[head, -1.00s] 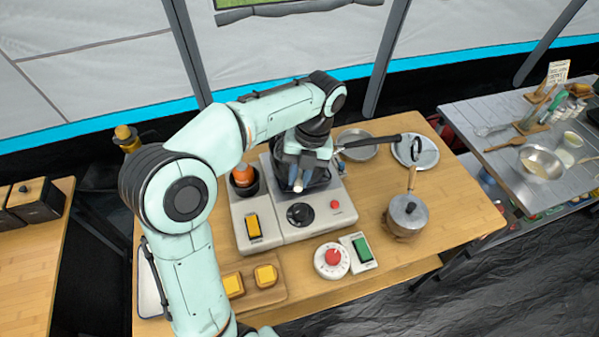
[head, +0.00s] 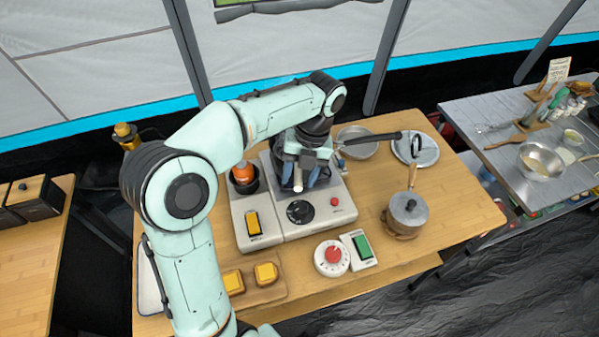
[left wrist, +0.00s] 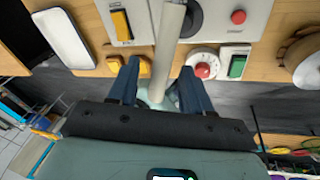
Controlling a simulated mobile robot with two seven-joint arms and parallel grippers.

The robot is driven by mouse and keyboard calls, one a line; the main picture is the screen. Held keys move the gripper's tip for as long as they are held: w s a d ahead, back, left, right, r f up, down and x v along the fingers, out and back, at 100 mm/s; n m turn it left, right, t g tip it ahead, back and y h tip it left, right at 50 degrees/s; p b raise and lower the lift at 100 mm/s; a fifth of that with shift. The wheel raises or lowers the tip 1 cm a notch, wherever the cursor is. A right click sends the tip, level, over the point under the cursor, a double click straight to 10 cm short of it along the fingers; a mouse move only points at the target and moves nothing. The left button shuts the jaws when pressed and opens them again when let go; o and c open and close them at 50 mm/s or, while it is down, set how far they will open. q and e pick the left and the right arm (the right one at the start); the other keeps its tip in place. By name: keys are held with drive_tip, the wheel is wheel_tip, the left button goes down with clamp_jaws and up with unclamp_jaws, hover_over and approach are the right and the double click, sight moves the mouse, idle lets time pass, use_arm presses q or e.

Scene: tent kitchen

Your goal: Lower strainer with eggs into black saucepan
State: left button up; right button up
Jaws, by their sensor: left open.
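My left gripper (head: 300,180) is above the stove unit in the head view. Its two blue fingers are open and spread on either side of a pale rod-like handle, which also shows between the fingers (left wrist: 158,70) in the left wrist view (left wrist: 167,45). I cannot tell whether the fingers touch it. It looks like the strainer's handle, but the strainer bowl and eggs are hidden. A dark vessel (head: 277,172), perhaps the black saucepan, shows partly behind the gripper on the stove. My right gripper is not in view.
The stove unit (head: 318,216) has a black knob and red button. An orange rounded thing in a dark cup (head: 243,181) stands left. A red dial (head: 333,254) is in front.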

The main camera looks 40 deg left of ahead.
use_arm(q)
drive_tip(key=p+v, duration=0.4)
drive_tip(key=v, duration=0.9)
drive_tip(key=shift+r, duration=0.2)
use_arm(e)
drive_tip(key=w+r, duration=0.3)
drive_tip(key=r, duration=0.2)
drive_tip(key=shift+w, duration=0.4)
use_arm(q)
drive_tip(key=shift+w, duration=0.1)
drive_tip(key=shift+d, duration=0.1)
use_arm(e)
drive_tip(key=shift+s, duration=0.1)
